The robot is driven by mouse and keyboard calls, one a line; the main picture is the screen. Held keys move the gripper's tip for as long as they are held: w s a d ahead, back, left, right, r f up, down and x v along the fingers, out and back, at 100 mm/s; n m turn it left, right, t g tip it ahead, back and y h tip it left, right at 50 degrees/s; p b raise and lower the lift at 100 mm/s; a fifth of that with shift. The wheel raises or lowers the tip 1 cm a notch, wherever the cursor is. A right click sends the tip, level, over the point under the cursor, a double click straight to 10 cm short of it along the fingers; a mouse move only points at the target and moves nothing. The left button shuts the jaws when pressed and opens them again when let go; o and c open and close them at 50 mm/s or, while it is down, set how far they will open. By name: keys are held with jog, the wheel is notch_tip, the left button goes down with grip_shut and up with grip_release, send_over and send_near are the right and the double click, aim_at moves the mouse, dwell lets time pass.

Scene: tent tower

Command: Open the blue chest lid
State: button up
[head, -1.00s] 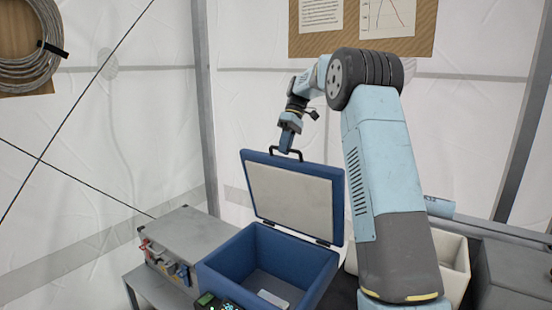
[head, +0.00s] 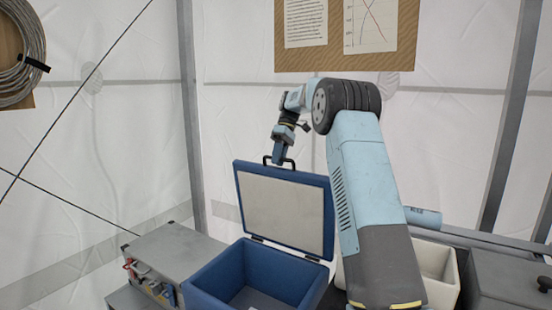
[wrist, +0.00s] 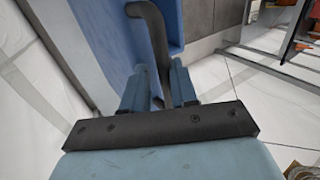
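The blue chest (head: 210,285) stands open at the lower middle of the head view, its hollow inside visible and its bottom edge cut off. Its lid (head: 284,215), blue-rimmed with a pale inner panel, stands raised, close to upright, on the hinges along the chest's back edge. A black handle (head: 267,160) sits on the lid's top edge; it also shows in the wrist view (wrist: 152,35), running between the fingers. My gripper (head: 279,158) is at that handle, its two blue fingers (wrist: 158,88) closed around it from either side.
A grey box (head: 172,248) with fittings on its front stands left of the chest. A white bin (head: 437,268) and a dark grey case (head: 505,280) are at right, below a rail. The white tent wall (head: 120,150) rises behind the lid.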

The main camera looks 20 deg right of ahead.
jog(key=shift+o, duration=0.8)
jog(key=shift+a, duration=0.1)
jog(key=shift+w+r, duration=0.1)
jog(key=v, duration=0.7)
jog(key=shift+r, duration=0.15)
jog(key=d+r+t+h, duration=0.1)
jog(key=d+r+t, duration=0.7)
jog(key=d, duration=0.1)
jog(key=x, duration=1.4)
jog(key=shift+d+f, duration=0.2)
